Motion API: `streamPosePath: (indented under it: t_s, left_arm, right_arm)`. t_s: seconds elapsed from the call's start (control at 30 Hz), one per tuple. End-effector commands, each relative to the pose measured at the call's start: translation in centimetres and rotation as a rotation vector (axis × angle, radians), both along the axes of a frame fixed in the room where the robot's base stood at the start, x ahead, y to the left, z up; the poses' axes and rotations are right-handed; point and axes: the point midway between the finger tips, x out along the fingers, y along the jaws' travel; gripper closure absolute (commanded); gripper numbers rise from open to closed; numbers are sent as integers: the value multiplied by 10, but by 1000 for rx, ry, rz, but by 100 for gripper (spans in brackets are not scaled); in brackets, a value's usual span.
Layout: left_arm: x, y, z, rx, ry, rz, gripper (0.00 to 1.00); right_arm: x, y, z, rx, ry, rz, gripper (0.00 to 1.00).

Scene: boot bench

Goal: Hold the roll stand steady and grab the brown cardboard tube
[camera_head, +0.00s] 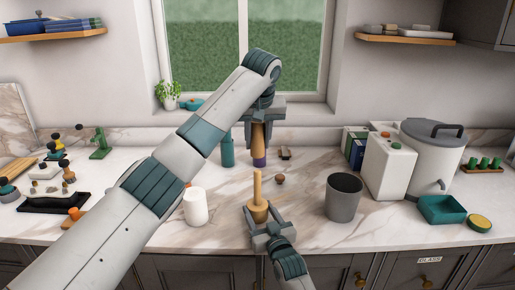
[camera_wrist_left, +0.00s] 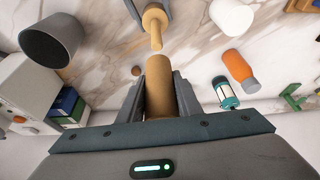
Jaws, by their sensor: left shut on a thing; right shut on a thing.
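The brown cardboard tube (camera_head: 258,134) is upright between the fingers of my left gripper (camera_head: 265,121), above the counter at the back. It also shows in the left wrist view (camera_wrist_left: 160,88). A purple piece (camera_head: 259,161) shows at its lower end; I cannot tell whether it is part of the tube. The roll stand (camera_head: 257,190), a light wooden peg on a round base, stands upright nearer the front and also shows in the left wrist view (camera_wrist_left: 155,22). My right gripper (camera_head: 262,222) is shut on its base. The tube is apart from the peg.
A grey bin (camera_head: 343,197) stands right of the stand, a white cup (camera_head: 195,206) to its left. A teal container (camera_head: 227,149) is at the back; an orange bottle (camera_wrist_left: 238,66) shows in the wrist view. A small brown knob (camera_head: 280,179) lies behind the stand.

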Motion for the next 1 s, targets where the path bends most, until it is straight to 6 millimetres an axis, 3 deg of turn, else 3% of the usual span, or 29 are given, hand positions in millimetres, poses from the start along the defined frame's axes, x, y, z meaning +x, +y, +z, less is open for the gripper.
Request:
streamPosePath:
  t_s: [0.4, 0.43, 0.5, 0.53, 1.0]
  left_arm:
    - [0, 0, 0, 0, 0, 0, 89]
    - [0, 0, 0, 0, 0, 0, 89]
    - [0, 0, 0, 0, 0, 0, 89]
    - [0, 0, 0, 0, 0, 0, 89]
    - [0, 0, 0, 0, 0, 0, 89]
  right_arm:
    - [0, 0, 0, 0, 0, 0, 74]
    - [0, 0, 0, 0, 0, 0, 44]
    - [0, 0, 0, 0, 0, 0, 27]
    - [0, 0, 0, 0, 0, 0, 24]
    - [-6, -2, 0, 0, -1, 0, 24]
